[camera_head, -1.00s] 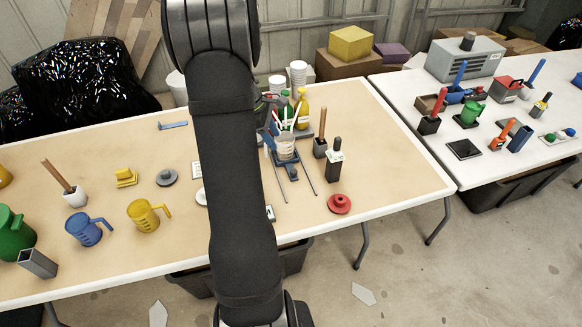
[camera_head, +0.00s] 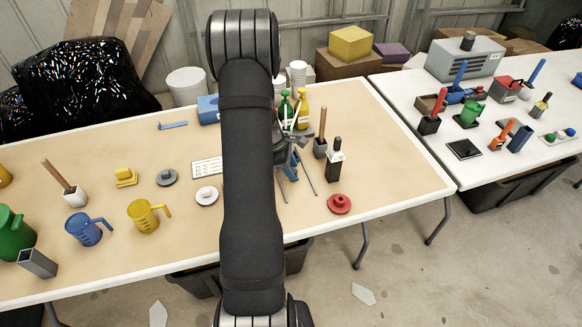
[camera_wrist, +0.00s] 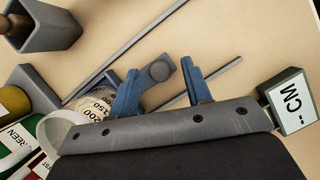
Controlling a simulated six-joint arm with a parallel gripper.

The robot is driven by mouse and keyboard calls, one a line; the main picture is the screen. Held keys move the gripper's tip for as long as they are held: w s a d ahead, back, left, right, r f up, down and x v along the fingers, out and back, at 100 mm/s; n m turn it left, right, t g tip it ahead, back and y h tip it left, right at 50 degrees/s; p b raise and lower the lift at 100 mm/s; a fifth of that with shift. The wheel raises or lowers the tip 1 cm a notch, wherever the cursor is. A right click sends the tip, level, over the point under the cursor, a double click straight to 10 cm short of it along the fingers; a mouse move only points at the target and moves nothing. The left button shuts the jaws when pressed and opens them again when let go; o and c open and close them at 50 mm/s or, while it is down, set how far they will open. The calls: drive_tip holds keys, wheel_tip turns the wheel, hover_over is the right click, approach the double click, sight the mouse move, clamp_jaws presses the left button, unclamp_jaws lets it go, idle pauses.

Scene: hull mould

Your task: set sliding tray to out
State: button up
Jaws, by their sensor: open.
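The sliding tray is a small blue part (camera_head: 291,173) between two thin grey rails (camera_head: 308,178) on the near table, mostly hidden behind my arm and gripper. In the wrist view its blue-grey end with a round knob (camera_wrist: 159,71) shows between the rails. My gripper (camera_wrist: 161,67) has two blue fingers, apart, one on each side of the knob. I cannot tell whether they touch it. The head view shows my gripper (camera_head: 296,155) over the tray, partly hidden by my arm. A white graduated cup (camera_wrist: 97,103) is beside the left finger in the wrist view.
A dark holder with a brown stick (camera_head: 320,148) and a black bottle (camera_head: 334,166) stand right of the rails. Green (camera_head: 285,105) and yellow (camera_head: 302,108) bottles stand behind. A red knobbed disc (camera_head: 339,204) lies in front.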

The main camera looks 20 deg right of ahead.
clamp_jaws()
drive_tip(key=s, duration=1.4)
drive_tip(key=shift+s, duration=0.25)
unclamp_jaws()
drive_tip(key=shift+r, duration=0.1)
drive_tip(key=v, duration=1.7)
drive_tip(key=shift+a, duration=0.2)
